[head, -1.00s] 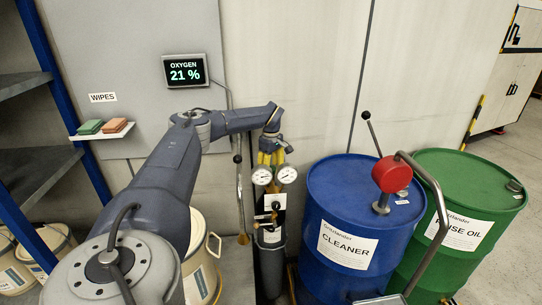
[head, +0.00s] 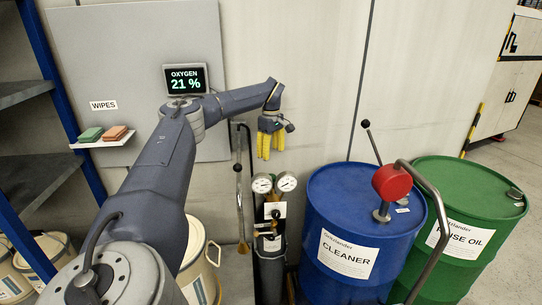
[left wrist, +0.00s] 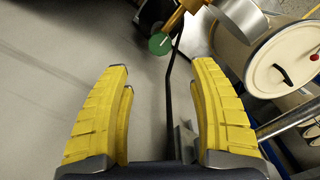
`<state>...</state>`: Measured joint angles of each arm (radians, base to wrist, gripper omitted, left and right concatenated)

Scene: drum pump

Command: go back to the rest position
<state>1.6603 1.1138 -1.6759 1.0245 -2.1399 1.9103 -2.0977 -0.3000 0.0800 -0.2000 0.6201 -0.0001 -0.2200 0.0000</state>
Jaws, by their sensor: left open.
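My left gripper (head: 271,144) hangs fingers down in front of the wall, above the two pressure gauges. Its yellow fingers are apart with nothing between them. In the left wrist view both fingers (left wrist: 162,115) also stand open and empty. My left arm reaches in from the lower left. My right gripper is in neither view.
Below the gripper is a dark cylinder (head: 270,272) with two gauges (head: 274,184). A blue CLEANER drum (head: 330,205) with a red-headed pump (head: 391,182) and a green RINSE OIL drum (head: 470,180) stand right. A wipes shelf (head: 100,144) and oxygen display (head: 185,79) are left.

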